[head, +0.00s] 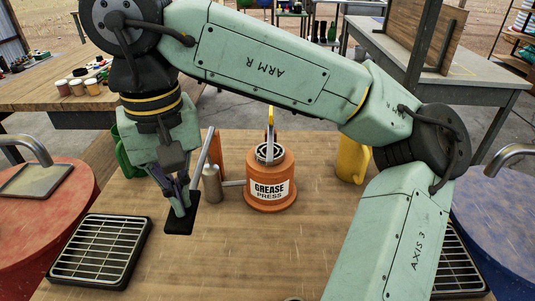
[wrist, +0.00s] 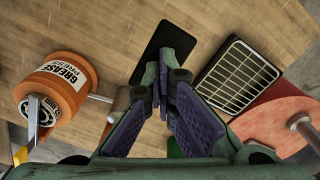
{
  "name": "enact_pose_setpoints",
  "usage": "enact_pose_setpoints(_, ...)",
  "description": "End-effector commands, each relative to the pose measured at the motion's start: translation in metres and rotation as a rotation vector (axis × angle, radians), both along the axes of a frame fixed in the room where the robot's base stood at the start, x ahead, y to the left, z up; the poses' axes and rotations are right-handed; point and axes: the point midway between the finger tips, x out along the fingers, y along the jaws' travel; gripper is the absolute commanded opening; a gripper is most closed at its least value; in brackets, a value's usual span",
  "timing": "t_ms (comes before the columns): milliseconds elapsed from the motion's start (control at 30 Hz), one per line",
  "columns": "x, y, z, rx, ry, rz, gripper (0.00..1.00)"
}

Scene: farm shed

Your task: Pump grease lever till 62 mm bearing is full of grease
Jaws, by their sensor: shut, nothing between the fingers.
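The orange grease press (head: 284,192) stands upright mid-table, its label facing me; it also shows at the left of the wrist view (wrist: 48,78). A metal ring, apparently the bearing (head: 270,154), sits on its top; its grease level is too small to tell. A grey pipe joins the press to a grey cylinder (head: 211,184) on its left. A silver lever bar (head: 203,158) slants down to a black pad (head: 179,226). The pad shows beyond my fingertips in the wrist view (wrist: 163,40). My gripper (head: 181,207) is shut and empty, right at the pad; I cannot tell whether they touch.
A slotted black tray (head: 98,250) lies left of the pad. A yellow jug (head: 352,160) and a green container (head: 127,150) stand behind. A red drum (head: 38,215) and a blue drum (head: 500,205) flank the table. The table front is mostly clear.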

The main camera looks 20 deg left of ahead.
Motion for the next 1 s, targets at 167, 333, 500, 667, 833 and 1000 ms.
enact_pose_setpoints(167, -0.001, -0.003, 0.004, -0.018, 0.006, 0.005, 0.0)
enact_pose_setpoints(333, -0.001, -0.002, 0.023, -0.014, 0.004, 0.004, 0.0)
enact_pose_setpoints(500, -0.001, -0.001, 0.042, -0.012, 0.004, 0.005, 0.0)
enact_pose_setpoints(667, -0.001, -0.001, 0.058, -0.009, 0.004, 0.004, 0.0)
enact_pose_setpoints(833, -0.001, -0.001, 0.076, -0.009, 0.002, 0.003, 0.0)
enact_pose_setpoints(1000, -0.001, -0.001, 0.088, -0.008, 0.002, 0.002, 0.0)
